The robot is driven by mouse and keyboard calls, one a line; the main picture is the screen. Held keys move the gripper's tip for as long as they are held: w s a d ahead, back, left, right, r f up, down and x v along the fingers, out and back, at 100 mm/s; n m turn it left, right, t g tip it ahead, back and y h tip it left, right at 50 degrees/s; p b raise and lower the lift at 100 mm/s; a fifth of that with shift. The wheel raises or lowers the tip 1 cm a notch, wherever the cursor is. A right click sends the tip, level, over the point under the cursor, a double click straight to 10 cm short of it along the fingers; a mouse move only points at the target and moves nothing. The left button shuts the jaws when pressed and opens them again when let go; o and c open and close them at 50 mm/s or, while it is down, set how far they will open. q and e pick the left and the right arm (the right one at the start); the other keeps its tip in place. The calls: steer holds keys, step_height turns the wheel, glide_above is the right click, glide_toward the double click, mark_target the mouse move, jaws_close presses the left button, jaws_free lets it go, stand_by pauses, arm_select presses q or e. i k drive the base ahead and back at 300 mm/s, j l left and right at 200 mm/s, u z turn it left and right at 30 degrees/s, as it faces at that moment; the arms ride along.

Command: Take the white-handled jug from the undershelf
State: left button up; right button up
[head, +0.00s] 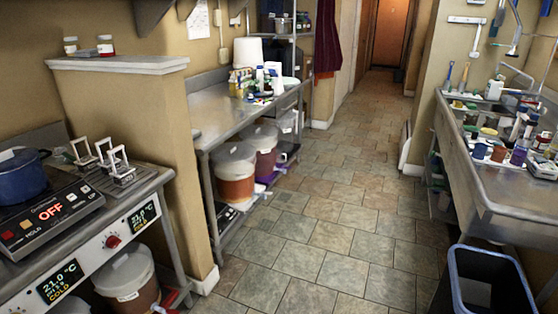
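Under the steel table (222,112) along the left wall is an undershelf with several buckets. The nearest bucket (236,180) is translucent with orange-brown contents and a pale lid. Behind it stands a bucket (264,158) with dark red contents. A whitish container (288,124) stands farther back. A small white shape (282,158) beside the dark red bucket may be a handle or a tap. It is too small to tell, and I cannot clearly pick out the white-handled jug. Neither of my grippers is in view.
A counter (150,190) with a hotplate (60,222) and blue pot (20,177) stands at the near left, a lidded bucket (128,282) below. A half wall (130,110) separates it from the steel table. A sink (480,160) and dark bin (490,280) line the right. The tiled floor (310,225) between is clear.

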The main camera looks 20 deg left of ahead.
mark_target(279, 152)
steer(key=i+u, duration=0.15)
steer(key=i, duration=2.65)
steer(key=i+u, duration=0.2)
steer(key=i, duration=0.3)
steer(key=i+l+u, duration=0.15)
steer(key=i, duration=0.35)
steer(key=i+l+u, duration=0.2)
steer(key=i, duration=0.3)
steer(key=i+l+u, duration=0.15)
steer(key=i+l, duration=0.2)
steer(key=i, duration=0.1)
